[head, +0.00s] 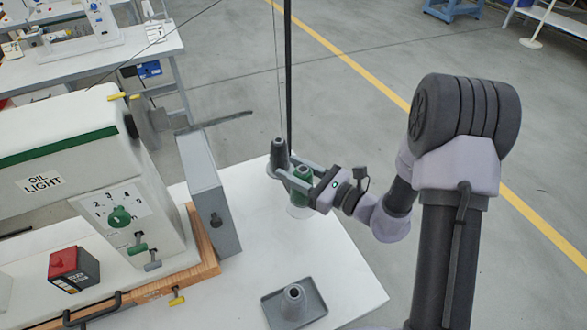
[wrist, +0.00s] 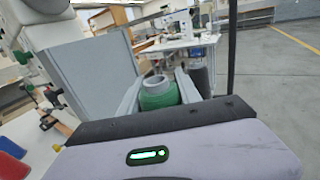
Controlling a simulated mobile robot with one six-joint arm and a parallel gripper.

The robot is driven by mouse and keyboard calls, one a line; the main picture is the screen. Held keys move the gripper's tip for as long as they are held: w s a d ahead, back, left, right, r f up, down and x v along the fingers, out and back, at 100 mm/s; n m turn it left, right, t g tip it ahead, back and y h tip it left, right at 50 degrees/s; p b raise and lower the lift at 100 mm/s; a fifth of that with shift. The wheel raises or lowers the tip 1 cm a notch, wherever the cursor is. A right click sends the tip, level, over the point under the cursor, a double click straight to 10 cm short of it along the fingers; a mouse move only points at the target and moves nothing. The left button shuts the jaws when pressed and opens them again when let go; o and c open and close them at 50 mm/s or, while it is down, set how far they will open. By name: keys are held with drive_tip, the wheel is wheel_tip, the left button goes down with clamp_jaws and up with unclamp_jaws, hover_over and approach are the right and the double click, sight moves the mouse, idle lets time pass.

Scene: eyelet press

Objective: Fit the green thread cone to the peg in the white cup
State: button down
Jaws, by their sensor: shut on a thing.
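The green thread cone (head: 301,177) is between the fingers of my gripper (head: 290,175), which is shut on it. In the wrist view the green cone (wrist: 158,95) stands roughly upright between the fingers, its pale hollow top showing.
A dark grey cone (head: 279,155) stands close behind the gripper, near a thin dark pole (head: 288,80). Another grey cone (head: 293,301) stands on a grey tray (head: 315,303) at the front. The large machine (head: 70,150) with its grey plate (head: 209,190) is at left. The white table (head: 255,245) between is clear.

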drive_tip(key=shift+f+b, duration=1.4)
drive_tip(key=shift+f, duration=0.2)
drive_tip(key=c, duration=0.8)
unclamp_jaws()
drive_tip(key=shift+o, duration=0.2)
drive_tip(key=shift+r, duration=0.15)
drive_tip(key=shift+r+p, duration=2.05)
drive_tip(key=shift+r, duration=0.4)
drive_tip(key=shift+f, duration=0.1)
